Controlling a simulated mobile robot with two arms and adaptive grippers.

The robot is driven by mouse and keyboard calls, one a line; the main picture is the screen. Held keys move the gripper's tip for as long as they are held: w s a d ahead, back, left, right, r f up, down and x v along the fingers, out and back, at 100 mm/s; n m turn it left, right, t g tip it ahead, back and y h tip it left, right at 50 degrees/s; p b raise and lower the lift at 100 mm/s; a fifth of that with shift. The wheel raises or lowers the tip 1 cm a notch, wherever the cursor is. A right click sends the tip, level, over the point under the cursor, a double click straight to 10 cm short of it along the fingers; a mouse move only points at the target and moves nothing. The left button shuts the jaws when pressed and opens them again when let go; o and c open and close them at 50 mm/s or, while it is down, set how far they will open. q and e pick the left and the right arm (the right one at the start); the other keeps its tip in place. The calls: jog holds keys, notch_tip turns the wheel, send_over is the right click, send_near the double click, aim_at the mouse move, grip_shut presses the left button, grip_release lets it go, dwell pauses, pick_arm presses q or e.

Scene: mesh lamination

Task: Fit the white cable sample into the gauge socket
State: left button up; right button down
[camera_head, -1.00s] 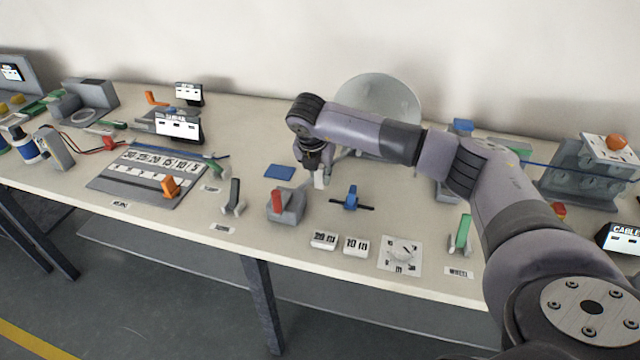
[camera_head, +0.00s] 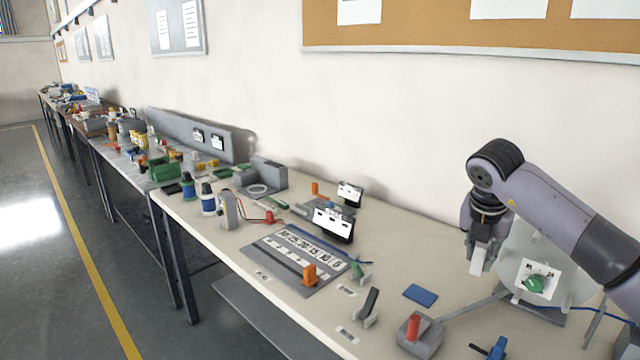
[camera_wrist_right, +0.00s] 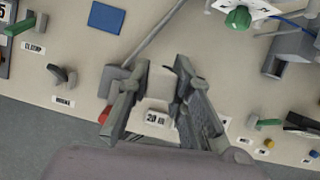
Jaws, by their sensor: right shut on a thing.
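My right gripper (camera_head: 480,250) is shut on a small white piece (camera_head: 477,263), which I take to be the white cable sample. It is held above the back part of the table. In the right wrist view the white piece (camera_wrist_right: 160,84) sits between the two fingers (camera_wrist_right: 161,78). The gauge socket cannot be picked out for sure. A grey board with a row of numbers (camera_head: 272,256) and an orange block (camera_head: 310,274) lies left of the gripper, well apart from it. My left gripper is not in view.
A blue pad (camera_head: 420,295) lies flat left of the gripper. A grey block with a red handle (camera_head: 413,327) stands nearer the front. A white panel with a green knob (camera_head: 535,283) is close on the right. Display stands (camera_head: 333,225) stand behind the numbered board.

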jog(key=s+a+f+m+g+y, duration=0.1)
jog(key=s+a+f+m, duration=0.3)
jog(key=m, duration=0.5)
jog(key=s+a+f+m+g+y, duration=0.1)
jog(key=s+a+f+m+g, duration=0.3)
jog(key=s+a+m, duration=0.4)
jog(key=s+a+f+m+g+y, duration=0.1)
jog(key=s+a+f+m+g, duration=0.1)
jog(key=s+a+f+m, duration=0.4)
jog(key=s+m, duration=0.4)
jog(key=s, duration=0.1)
jog(key=shift+g, duration=0.4)
